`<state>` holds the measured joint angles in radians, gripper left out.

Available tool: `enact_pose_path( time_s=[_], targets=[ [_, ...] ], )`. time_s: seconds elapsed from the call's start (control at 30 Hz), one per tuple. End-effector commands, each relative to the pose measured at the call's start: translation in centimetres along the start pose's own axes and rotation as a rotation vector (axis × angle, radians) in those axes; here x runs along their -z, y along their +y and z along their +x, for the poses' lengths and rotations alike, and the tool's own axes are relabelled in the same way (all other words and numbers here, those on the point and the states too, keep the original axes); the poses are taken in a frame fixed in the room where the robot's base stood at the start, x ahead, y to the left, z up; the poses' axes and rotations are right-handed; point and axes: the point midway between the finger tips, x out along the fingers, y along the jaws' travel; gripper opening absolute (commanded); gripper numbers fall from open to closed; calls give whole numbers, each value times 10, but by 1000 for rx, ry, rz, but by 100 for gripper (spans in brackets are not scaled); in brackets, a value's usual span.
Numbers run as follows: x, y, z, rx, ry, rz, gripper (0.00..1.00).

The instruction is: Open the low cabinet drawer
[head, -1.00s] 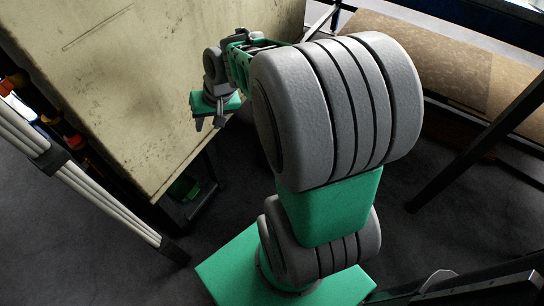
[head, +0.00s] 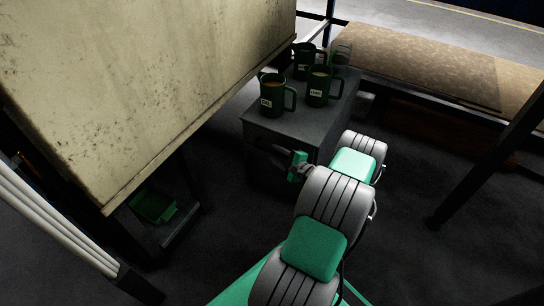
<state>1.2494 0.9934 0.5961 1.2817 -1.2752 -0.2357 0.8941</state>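The low cabinet (head: 318,122) is a dark grey box in the upper middle of the head view, beside the big cream-coloured panel. Its near front face lies in shadow, and I cannot make out the drawer's edges or whether it stands open. My gripper (head: 280,158) is small and dark at the end of my grey and green arm, close to that front face, below the top's front edge. Whether it touches a handle or the drawer, and whether its fingers are apart, is too dark and small to tell.
Several dark green mugs with labels (head: 272,97) stand on the cabinet top, some holding a brown drink. The cream panel (head: 150,80) overhangs on the left. A green tray (head: 153,206) sits low beneath it. A brown bench (head: 420,62) is behind right. Dark floor is open at right.

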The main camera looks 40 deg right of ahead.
Motion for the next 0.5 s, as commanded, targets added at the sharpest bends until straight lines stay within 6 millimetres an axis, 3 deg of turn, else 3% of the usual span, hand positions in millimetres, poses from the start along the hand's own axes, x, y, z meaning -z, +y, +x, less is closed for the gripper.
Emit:
enact_pose_path(
  time_s=[0.1,0.2,0.43,0.5],
  targets=[
    [0,3,19,-2,-2,-2,36],
    [0,1,25,-2,-1,-2,36],
    [0,0,26,-2,0,-1,36],
    [0,0,26,-3,0,-2,30]
  ],
)
